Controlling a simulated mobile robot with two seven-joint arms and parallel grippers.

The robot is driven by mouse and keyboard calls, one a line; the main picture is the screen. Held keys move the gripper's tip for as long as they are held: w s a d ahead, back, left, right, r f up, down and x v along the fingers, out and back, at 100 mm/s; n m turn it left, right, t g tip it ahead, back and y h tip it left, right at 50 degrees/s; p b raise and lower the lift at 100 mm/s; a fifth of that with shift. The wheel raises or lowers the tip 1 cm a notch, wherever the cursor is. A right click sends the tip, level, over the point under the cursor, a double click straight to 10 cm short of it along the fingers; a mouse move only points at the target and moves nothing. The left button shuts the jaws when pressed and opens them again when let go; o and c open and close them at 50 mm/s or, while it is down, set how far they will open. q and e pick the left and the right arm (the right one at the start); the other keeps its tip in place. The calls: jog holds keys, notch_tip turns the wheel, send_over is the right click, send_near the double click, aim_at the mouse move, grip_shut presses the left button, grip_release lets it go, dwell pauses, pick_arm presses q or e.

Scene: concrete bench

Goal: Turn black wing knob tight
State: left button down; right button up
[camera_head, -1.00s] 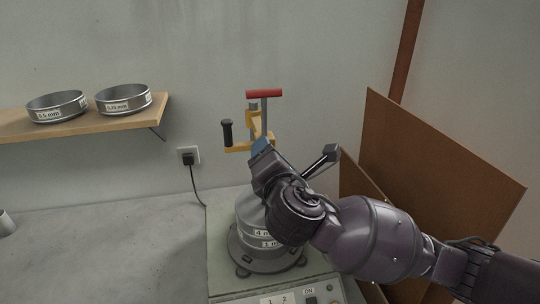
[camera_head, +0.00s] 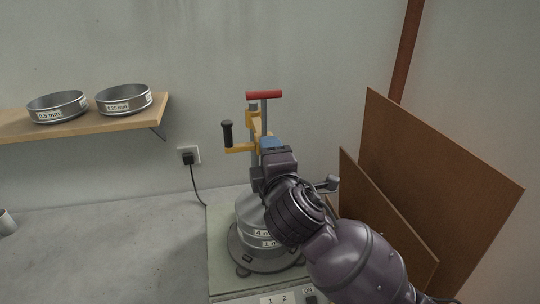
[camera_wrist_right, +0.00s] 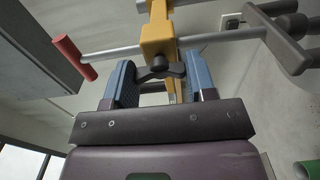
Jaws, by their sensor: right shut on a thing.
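The black wing knob (camera_wrist_right: 158,71) sits on the yellow clamp bracket (camera_wrist_right: 157,35) in the right wrist view. In the head view my gripper hides the knob, and the bracket (camera_head: 254,122) stands above the sieve stack (camera_head: 247,215). My right gripper (camera_head: 271,145) has blue finger pads. My left gripper is in neither current view.
A red T-handle (camera_head: 264,94) and a black handle (camera_head: 228,133) stick out near the bracket. Brown boards (camera_head: 440,170) lean on the wall at right, close to my forearm. A shelf (camera_head: 90,124) holds two sieves at left. The bench (camera_head: 120,250) at left is mostly clear.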

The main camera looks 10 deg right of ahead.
jog(key=shift+f, duration=0.1)
dwell(0.4)
jog(key=o, duration=0.9)
jog(key=shift+o, duration=0.2)
jog(key=shift+s, duration=0.15)
pick_arm(q)
jog(key=shift+w+f+b, duration=0.25)
jog(key=shift+f+b, duration=0.05)
jog(key=shift+b, duration=0.4)
pick_arm(e)
jog(key=s, duration=1)
jog(key=shift+s, duration=0.3)
